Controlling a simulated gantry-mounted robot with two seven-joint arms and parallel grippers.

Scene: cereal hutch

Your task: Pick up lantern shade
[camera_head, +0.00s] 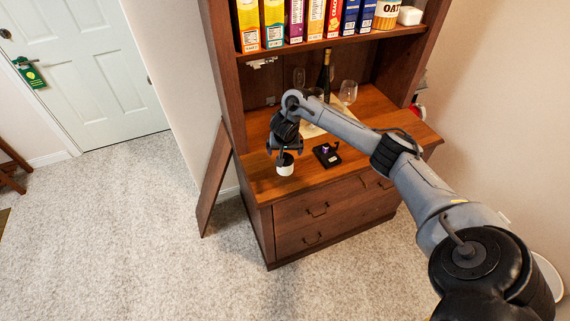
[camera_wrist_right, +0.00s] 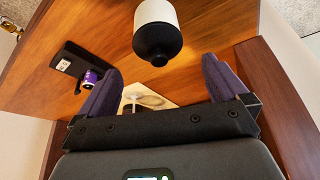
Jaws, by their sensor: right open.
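The lantern shade appears to be the white cylinder with a black, tapered end (camera_wrist_right: 155,32). It stands on the hutch counter near its front left part in the head view (camera_head: 285,170). My right gripper (camera_head: 284,154) hangs just above and over it in the head view. In the right wrist view the gripper's two purple-grey fingers (camera_wrist_right: 160,75) are apart, with nothing between them. The shade lies just beyond the fingertips, roughly in line with the gap. My left gripper is not in view.
A black base with a purple item (camera_head: 326,154) sits right of the shade on the wooden counter (camera_head: 300,187). A dark bottle (camera_head: 324,75) and glasses (camera_head: 348,92) stand behind. Cereal boxes (camera_head: 296,20) fill the shelf above. A wooden panel (camera_head: 213,180) leans at the left side.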

